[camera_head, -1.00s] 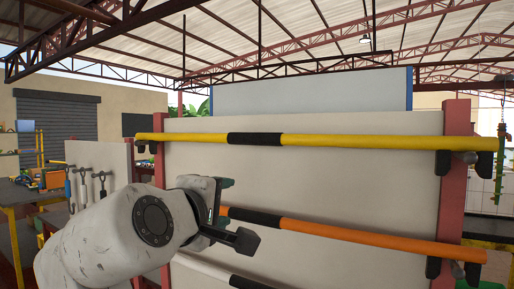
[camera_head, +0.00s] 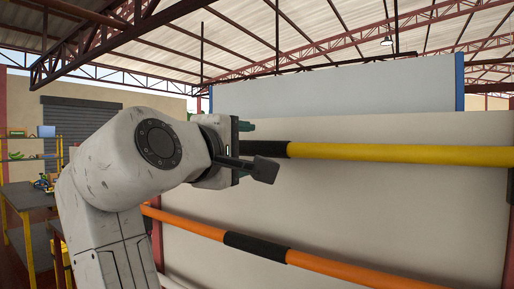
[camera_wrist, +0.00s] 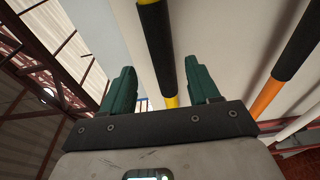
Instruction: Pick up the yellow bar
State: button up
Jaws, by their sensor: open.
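The yellow bar (camera_head: 400,153) runs level across the pale panel, with a black band (camera_head: 272,149) towards its left. My gripper (camera_head: 254,148) is at the height of this band, and the arm hides the bar's left part. In the wrist view the black band of the yellow bar (camera_wrist: 158,50) passes lengthwise between the two green fingers of my gripper (camera_wrist: 160,88). The fingers are apart, with a gap on each side of the bar. I cannot tell how deep the bar lies between them.
An orange bar (camera_head: 340,268) with a black band lies below, and also shows at the right in the wrist view (camera_wrist: 268,95). The pale panel (camera_head: 400,205) stands close behind both bars. A work table (camera_head: 25,196) and shelves are at the far left.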

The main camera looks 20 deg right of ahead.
aim_at(260, 148)
jog(key=p+x, duration=0.1)
jog(key=x, duration=0.2)
jog(key=p+x, duration=0.1)
jog(key=x, duration=0.3)
jog(key=shift+w+d+f, duration=0.15)
jog(key=shift+w+f, duration=0.1)
jog(key=shift+w, duration=0.05)
jog(key=shift+c, duration=0.3)
grip_shut()
